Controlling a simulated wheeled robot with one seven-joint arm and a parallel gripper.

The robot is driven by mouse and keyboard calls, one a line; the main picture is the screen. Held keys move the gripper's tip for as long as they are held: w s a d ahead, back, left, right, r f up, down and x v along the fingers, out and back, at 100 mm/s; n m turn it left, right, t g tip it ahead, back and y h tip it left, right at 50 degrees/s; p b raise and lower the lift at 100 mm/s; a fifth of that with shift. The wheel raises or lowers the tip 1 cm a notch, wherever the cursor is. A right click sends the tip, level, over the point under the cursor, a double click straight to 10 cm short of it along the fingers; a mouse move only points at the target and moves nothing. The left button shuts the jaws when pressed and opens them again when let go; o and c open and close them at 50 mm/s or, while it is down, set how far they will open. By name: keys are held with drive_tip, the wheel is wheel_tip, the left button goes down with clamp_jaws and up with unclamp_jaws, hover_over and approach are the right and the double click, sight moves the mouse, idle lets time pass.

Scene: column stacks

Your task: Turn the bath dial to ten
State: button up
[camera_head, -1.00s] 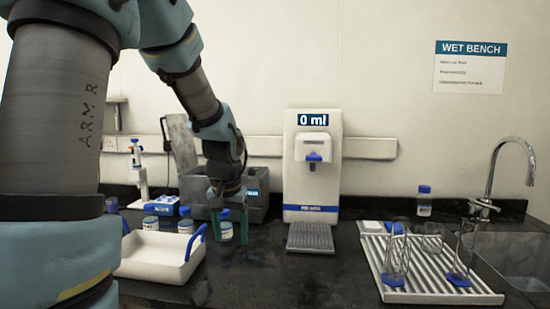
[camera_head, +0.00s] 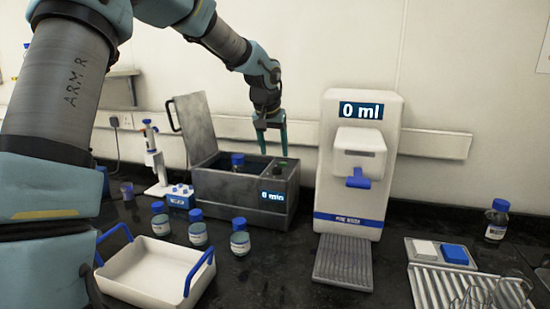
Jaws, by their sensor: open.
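The grey bath (camera_head: 235,196) stands at the back of the bench with its lid (camera_head: 196,126) raised. Its front display (camera_head: 272,197) reads "0 min". A blue-capped bottle (camera_head: 237,160) is inside the bath's open well. My gripper (camera_head: 273,150) is open and points down over the right end of the bath's top. A small dark control, perhaps the dial (camera_head: 281,168), shows just below the fingertips. Its markings are too small to read, and I cannot tell whether the fingers touch it.
A white water dispenser (camera_head: 358,175) reading "0 ml" stands right of the bath. Several blue-capped bottles (camera_head: 198,232) and a white tray with blue handles (camera_head: 150,268) are in front. A pipette stand (camera_head: 155,165) is at left. A drying rack (camera_head: 465,288) is at right.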

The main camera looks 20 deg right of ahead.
sight(277, 165)
drive_tip(key=p+x, duration=0.1)
drive_tip(key=x, duration=0.4)
drive_tip(key=shift+d+f, duration=0.1)
drive_tip(key=shift+f, duration=0.3)
drive_tip(key=shift+c, duration=0.2)
clamp_jaws()
